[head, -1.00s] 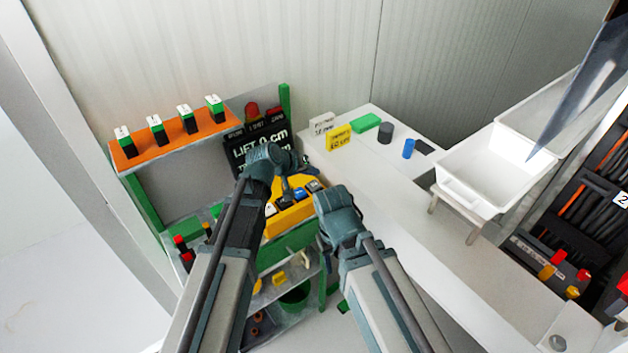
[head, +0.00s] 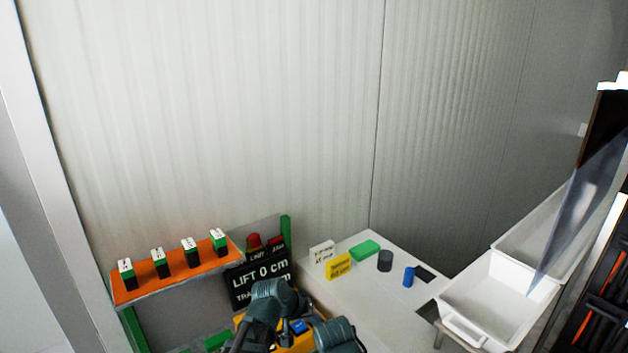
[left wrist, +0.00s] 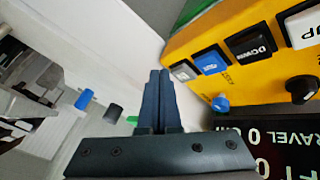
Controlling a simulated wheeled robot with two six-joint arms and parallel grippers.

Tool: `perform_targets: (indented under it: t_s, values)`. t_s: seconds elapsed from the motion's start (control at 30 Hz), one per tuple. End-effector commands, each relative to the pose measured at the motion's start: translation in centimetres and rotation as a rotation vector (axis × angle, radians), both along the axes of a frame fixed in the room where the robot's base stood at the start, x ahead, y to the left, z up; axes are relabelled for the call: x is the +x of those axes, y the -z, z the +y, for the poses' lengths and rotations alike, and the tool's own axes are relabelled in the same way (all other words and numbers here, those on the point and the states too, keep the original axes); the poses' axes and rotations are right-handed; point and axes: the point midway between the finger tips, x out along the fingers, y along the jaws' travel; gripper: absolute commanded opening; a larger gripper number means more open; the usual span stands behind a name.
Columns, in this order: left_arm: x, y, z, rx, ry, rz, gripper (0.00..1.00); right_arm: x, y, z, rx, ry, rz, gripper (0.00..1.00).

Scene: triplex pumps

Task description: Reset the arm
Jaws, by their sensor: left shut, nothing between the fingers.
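My left gripper (head: 302,312) is low in the head view, in front of the yellow control box (head: 306,343), partly hidden by my arm links. In the left wrist view its two dark fingers (left wrist: 159,82) are together with nothing between them. There the control box (left wrist: 240,50) is to the right of the fingers, with white, blue and black buttons, one marked DOWN, and knobs below. I cannot tell how far the fingertips are from the box. My right arm's upper part shows at the bottom of the head view, but its gripper is not visible.
A black display (head: 258,280) reads LIFT 0 cm. An orange shelf (head: 175,275) holds several green-black blocks. The white table (head: 345,300) carries a green block (head: 364,250), dark cylinder (head: 385,261), blue cylinder (head: 408,276) and yellow sign (head: 339,266). White bins (head: 490,300) stand at right.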

Motion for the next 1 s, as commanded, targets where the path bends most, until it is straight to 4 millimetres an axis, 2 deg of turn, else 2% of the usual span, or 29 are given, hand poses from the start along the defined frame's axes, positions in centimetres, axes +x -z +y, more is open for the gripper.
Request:
perform_targets:
  t_s: [0.03,0.2,0.3,0.4,0.53,1.0]
  values:
    - [-3.6,1.0,-0.1,0.071,0.05,0.051,0.0,0.0,0.0,0.0,0.0,0.0,0.0,0.5]
    - [-12.8,3.5,2.2,0.337,0.175,0.231,0.0,0.0,0.0,0.0,0.0,0.0,0.0,0.5]
    - [-16.6,4.0,3.9,0.467,0.213,0.312,0.0,0.0,0.0,0.0,0.0,0.0,0.0,0.5]
    - [-19.0,4.0,5.3,0.554,0.23,0.368,0.0,0.0,0.0,0.0,0.0,0.0,0.0,0.5]
    - [-20.1,3.9,6.1,0.603,0.235,0.399,0.0,0.0,0.0,0.0,0.0,0.0,0.0,0.5]
    - [-20.1,3.9,6.1,0.605,0.235,0.4,0.0,0.0,0.0,0.0,0.0,0.0,0.0,0.5]
